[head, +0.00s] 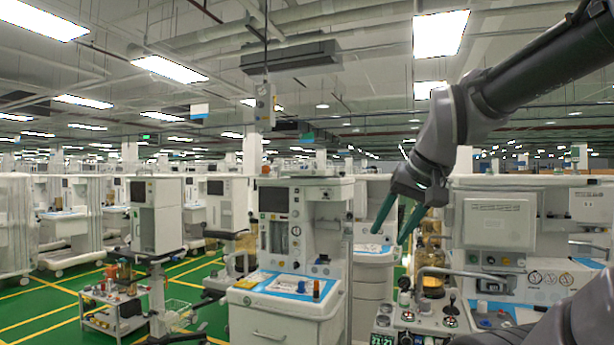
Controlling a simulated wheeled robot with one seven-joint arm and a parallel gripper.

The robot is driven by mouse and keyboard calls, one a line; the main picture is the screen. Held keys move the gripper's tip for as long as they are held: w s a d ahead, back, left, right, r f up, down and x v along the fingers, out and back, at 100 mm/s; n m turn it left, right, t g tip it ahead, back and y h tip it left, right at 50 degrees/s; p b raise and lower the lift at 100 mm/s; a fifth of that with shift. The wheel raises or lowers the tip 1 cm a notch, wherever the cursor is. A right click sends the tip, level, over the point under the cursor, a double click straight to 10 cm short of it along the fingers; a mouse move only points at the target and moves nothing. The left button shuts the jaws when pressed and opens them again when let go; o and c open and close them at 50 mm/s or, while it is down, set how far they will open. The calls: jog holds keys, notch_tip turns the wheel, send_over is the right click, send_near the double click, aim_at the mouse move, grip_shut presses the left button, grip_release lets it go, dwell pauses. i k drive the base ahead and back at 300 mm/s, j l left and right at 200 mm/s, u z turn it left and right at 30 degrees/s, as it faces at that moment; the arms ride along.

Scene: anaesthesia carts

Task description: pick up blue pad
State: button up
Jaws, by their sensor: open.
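A flat blue pad (291,287) lies on the white worktop of the middle anaesthesia cart (284,311). An orange item (301,287) and a dark blue item (316,289) stand on or beside it. Another blue pad (497,309) lies on the right cart, partly behind small items. A smaller blue patch (372,248) shows on a cart behind. I cannot tell which pad the task names. My gripper (389,237) hangs in the air at the upper right of the middle cart's worktop, its two green fingers apart and empty, touching nothing visible.
The right cart (500,222) with knobs, gauges and a curved handle stands close below my arm. A low trolley (112,312) with bottles and a monitor stand (157,220) are at left. Green floor with yellow lines is clear between the left carts.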

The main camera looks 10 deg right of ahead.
aim_at(301, 284)
jog(key=i+j+z, duration=0.1)
jog(key=i, duration=0.4)
jog(key=i+j+z, duration=0.1)
jog(key=i+j, duration=0.25)
jog(key=i, duration=0.15)
jog(key=i+j+z, duration=0.1)
jog(key=i+j, duration=0.2)
jog(key=i, duration=0.2)
jog(key=i+j+z, duration=0.1)
jog(key=i+j, duration=0.25)
jog(key=i, duration=0.15)
